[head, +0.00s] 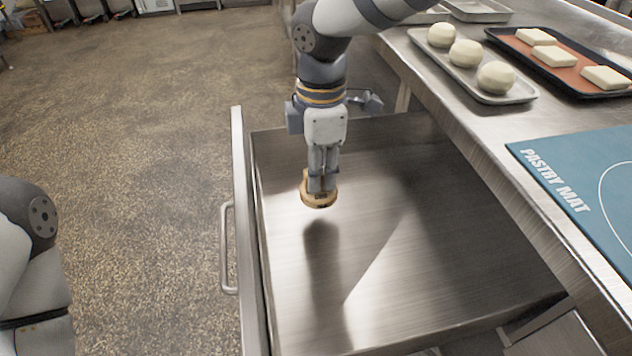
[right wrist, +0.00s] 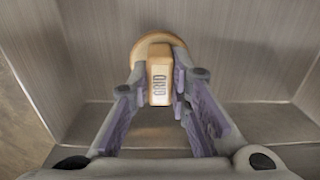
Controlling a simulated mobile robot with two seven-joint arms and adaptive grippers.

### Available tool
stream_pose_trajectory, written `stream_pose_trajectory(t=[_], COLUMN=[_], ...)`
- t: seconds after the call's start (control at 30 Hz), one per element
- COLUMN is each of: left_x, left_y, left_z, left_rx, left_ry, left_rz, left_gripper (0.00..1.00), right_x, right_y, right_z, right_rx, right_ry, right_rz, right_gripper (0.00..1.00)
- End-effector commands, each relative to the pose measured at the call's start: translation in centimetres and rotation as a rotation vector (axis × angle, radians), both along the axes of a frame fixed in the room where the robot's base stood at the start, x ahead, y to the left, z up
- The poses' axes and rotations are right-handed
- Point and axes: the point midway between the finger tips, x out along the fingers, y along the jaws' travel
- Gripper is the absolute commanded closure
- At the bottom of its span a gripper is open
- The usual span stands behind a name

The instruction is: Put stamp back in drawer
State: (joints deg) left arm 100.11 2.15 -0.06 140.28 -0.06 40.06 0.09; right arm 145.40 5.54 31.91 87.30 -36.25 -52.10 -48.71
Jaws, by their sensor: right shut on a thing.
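The stamp (head: 318,199) is a round, tan wooden piece with a block handle. My right gripper (head: 321,184) points down and is shut on its handle, holding it above the drawer floor. In the right wrist view the stamp (right wrist: 159,84) shows its handle marked "GRID" between the two fingers, with the round base beyond. The drawer (head: 420,240) is pulled open, metal and empty inside. The stamp's shadow lies on the drawer floor, so a gap seems to remain under it. My left gripper is out of view; only part of the left arm shows at lower left.
The drawer's front panel and handle (head: 227,248) face the open floor at left. The steel counter (head: 470,132) overhangs at right, with a blue pastry mat (head: 585,180), a tray (head: 510,97) of round dough balls and a dark tray (head: 560,86) of square pieces.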

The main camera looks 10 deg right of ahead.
Motion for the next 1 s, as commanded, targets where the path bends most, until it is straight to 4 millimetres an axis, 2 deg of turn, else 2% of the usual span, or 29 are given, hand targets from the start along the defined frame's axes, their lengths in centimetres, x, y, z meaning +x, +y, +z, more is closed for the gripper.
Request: stream_pose_trajectory(t=[0.17,0.3,0.67,0.7,0.77,1.0], left_x=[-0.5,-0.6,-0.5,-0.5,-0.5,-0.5], left_y=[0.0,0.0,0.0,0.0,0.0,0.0], left_z=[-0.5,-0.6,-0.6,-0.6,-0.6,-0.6], left_rx=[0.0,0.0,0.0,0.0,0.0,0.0], left_ry=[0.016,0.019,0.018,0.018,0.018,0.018], left_rz=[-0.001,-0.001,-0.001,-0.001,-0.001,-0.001], left_gripper=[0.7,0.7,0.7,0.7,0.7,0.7], right_x=[1.3,1.2,1.2,1.2,1.2,1.2], right_y=[0.0,0.0,0.0,0.0,0.0,0.0], right_z=[-1.7,-4.1,-4.5,-4.5,-4.5,-4.5], right_rx=[0.001,0.0,-0.001,0.0,0.0,0.0], right_ry=[0.001,-0.002,-0.005,-0.005,-0.005,-0.005], right_rz=[-0.001,0.0,-0.001,-0.001,-0.001,-0.001], right_gripper=[1.0,1.0,1.0,0.75,0.62,0.62])
